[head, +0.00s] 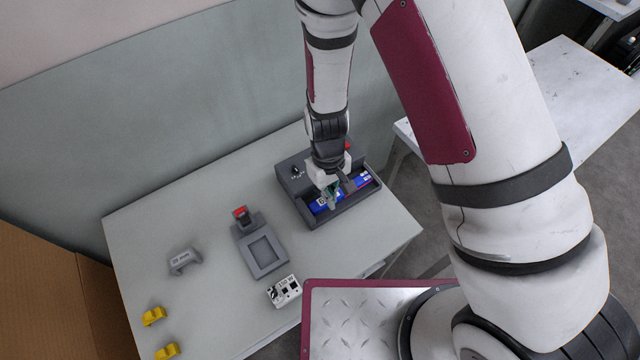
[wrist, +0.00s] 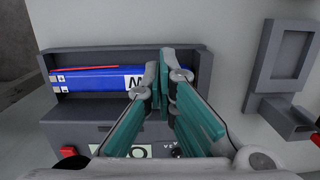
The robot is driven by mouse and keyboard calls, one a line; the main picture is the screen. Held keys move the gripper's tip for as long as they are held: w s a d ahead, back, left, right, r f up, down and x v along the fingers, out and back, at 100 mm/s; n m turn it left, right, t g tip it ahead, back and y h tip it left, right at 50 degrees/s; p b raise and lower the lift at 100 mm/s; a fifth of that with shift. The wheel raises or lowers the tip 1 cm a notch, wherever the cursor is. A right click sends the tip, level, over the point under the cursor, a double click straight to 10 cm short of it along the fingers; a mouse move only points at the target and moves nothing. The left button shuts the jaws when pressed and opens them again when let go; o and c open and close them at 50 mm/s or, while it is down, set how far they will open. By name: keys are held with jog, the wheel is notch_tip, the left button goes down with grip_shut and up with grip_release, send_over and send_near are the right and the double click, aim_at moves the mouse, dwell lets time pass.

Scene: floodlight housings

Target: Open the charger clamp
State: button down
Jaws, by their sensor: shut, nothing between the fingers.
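The charger (head: 290,180) is a dark grey box at the back right of the table, with a long blue battery (head: 320,205) lying in its trough. In the wrist view the charger (wrist: 190,58) spans the left and middle, with the blue battery (wrist: 95,80) along it and a thin red line on its top. My gripper (head: 333,195) is over the charger. In the wrist view my gripper (wrist: 163,80) has its teal fingers shut and empty, tips at the battery's right end; contact cannot be told. I cannot make out the clamp clearly; my fingers hide part of the charger.
A grey fixture (head: 248,258) with a framed recess and red part stands left of the charger. A white socket block (head: 285,291), a grey bracket-like part (head: 184,261) and yellow pieces (head: 153,316) lie on the table (head: 140,235). A wall (head: 130,120) stands behind.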

aim_at(316, 189)
jog(key=shift+t+y, duration=0.4)
jog(key=shift+t, duration=0.3)
jog(key=w+a, duration=0.1)
jog(key=w, duration=0.1)
jog(key=w+a, duration=0.3)
jog(key=shift+w+r, duration=0.3)
jog(key=shift+r, duration=0.1)
jog(key=shift+s+d, duration=0.2)
jog(key=shift+s, duration=0.1)
jog(key=shift+r+p, duration=0.45)
jog(key=shift+r, duration=0.15)
jog(key=shift+w+a, duration=0.15)
jog(key=shift+a, duration=0.05)
jog(key=r, duration=0.1)
jog(key=r+p, duration=0.1)
jog(key=r, duration=0.1)
jog(key=d+r+p, duration=0.1)
jog(key=r, duration=0.1)
jog(key=shift+s+r, duration=0.2)
jog(key=shift+r, duration=0.05)
